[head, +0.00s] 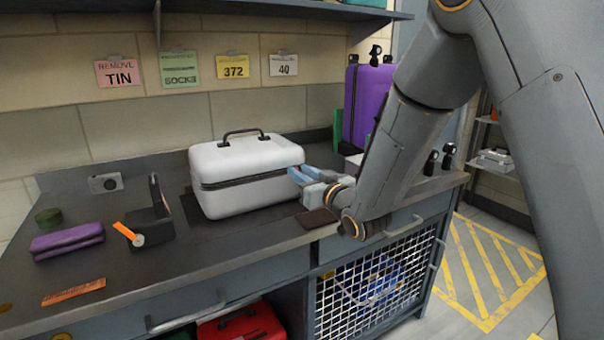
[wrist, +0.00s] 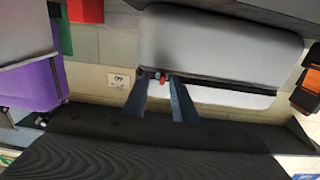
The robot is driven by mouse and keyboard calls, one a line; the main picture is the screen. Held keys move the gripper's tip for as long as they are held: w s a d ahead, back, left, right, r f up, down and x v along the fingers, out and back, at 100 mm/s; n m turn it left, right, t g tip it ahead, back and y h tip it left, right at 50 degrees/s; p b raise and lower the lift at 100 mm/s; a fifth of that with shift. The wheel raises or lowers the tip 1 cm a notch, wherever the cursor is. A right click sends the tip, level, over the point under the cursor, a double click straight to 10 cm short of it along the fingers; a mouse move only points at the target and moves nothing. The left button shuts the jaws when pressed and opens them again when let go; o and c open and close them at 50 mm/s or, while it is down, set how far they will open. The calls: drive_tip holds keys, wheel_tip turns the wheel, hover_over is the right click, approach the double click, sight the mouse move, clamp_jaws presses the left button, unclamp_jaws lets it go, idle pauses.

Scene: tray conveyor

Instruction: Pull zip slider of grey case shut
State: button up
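The light grey case (head: 243,165) with a black top handle stands upright on the dark worktop, a dark zip band running around its side. In the wrist view the case (wrist: 222,45) fills the upper middle, with the band across it. A small red zip slider (wrist: 161,77) sits on the band near one end. My gripper (head: 292,174) is at the case's right end in the head view. In the wrist view my gripper's two blue fingers (wrist: 160,80) are apart, one either side of the slider. Contact with the slider cannot be told. The slider is hidden in the head view.
A purple suitcase (head: 367,105) stands behind my arm. A brown flat item (head: 317,218) lies near the worktop edge by my gripper. A purple pouch (head: 67,241), a black box (head: 150,225) and an orange strip (head: 73,291) lie left. A shelf (head: 240,9) hangs above.

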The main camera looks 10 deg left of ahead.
drive_tip(key=v, duration=0.7)
drive_tip(key=shift+s+d, duration=0.25)
drive_tip(key=shift+s, duration=0.05)
drive_tip(key=s+d+f+m+g+h+p, duration=0.25)
drive_tip(key=d+h, duration=0.25)
drive_tip(key=d, duration=0.4)
drive_tip(key=s+d+f+m+g+h+p, duration=0.2)
drive_tip(key=s+d+h+p, duration=0.15)
drive_tip(key=d, duration=0.65)
drive_tip(key=s+d+m+g+h+p, duration=0.1)
drive_tip(key=s+d+g, duration=0.3)
drive_tip(key=s, duration=0.8)
drive_tip(key=s+d+r+m+g+h+p, duration=0.1)
drive_tip(key=s+d+m+g+h+p, duration=0.1)
drive_tip(key=s, duration=1)
drive_tip(key=d+g+p, duration=0.1)
drive_tip(key=d+g, duration=0.1)
drive_tip(key=g, duration=0.1)
drive_tip(key=shift+s+d+r, duration=0.2)
drive_tip(key=shift+d, duration=0.15)
drive_tip(key=shift+m, duration=0.25)
